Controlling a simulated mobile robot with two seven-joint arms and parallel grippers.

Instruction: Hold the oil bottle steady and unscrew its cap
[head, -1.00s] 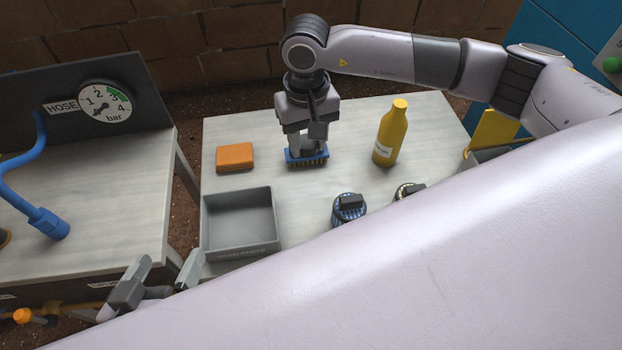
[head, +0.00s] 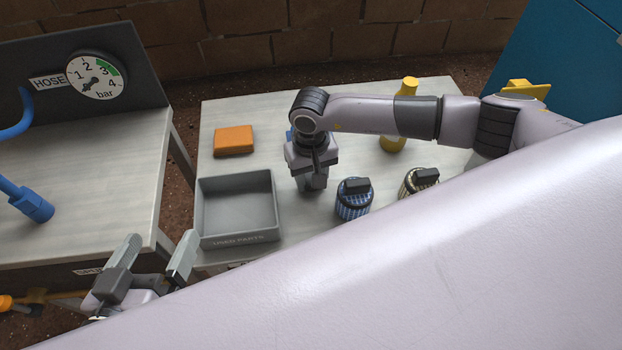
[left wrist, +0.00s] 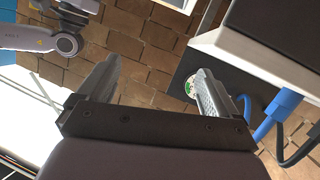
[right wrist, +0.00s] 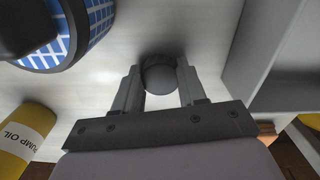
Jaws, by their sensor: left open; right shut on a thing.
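The yellow oil bottle (head: 391,145) stands upright at the back right of the table. My right arm crosses in front of its middle; its yellow cap (head: 410,83) shows above the arm. Its label reads "PUMP OIL" in the right wrist view, where the bottle (right wrist: 24,135) is at the left edge. My right gripper (head: 314,186) is left of the bottle and apart from it. In the right wrist view its fingers are shut on a dark grey round piece (right wrist: 160,76). My left gripper (head: 150,262) is open and empty, in front of the grey tray's left side.
A grey tray (head: 199,215) marked "USED PARTS" sits at the table's left. An orange block (head: 233,140) lies behind it. A blue ribbed canister (head: 353,203) and a pale one (head: 416,186) stand at the front. A blue brush is mostly hidden behind my right arm.

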